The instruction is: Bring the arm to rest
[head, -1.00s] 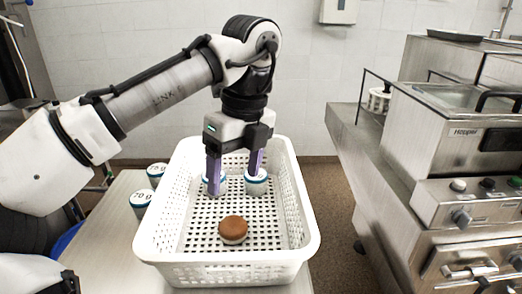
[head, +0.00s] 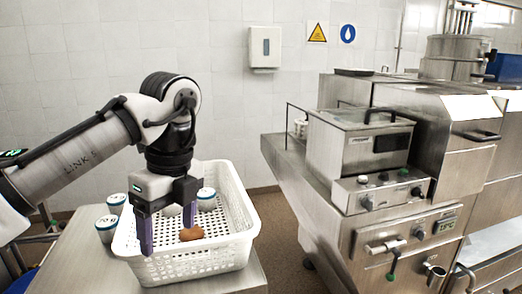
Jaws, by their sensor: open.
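My gripper (head: 168,230) hangs from the arm with its two purple fingers apart, pointing down over the left part of the white perforated basket (head: 215,262). Nothing shows between the fingers. In the basket, a round brown-topped item (head: 191,233) lies just right of the right finger; I cannot tell whether they touch. A white-lidded cup (head: 206,199) stands farther back in the basket. The gripper and arm hide part of the basket's left and back.
Two lidded cups, a front one (head: 107,228) and a rear one (head: 117,203), stand on the metal table (head: 78,262) left of the basket. A steel cooking unit (head: 375,190) stands to the right across a floor gap. The tiled wall is behind.

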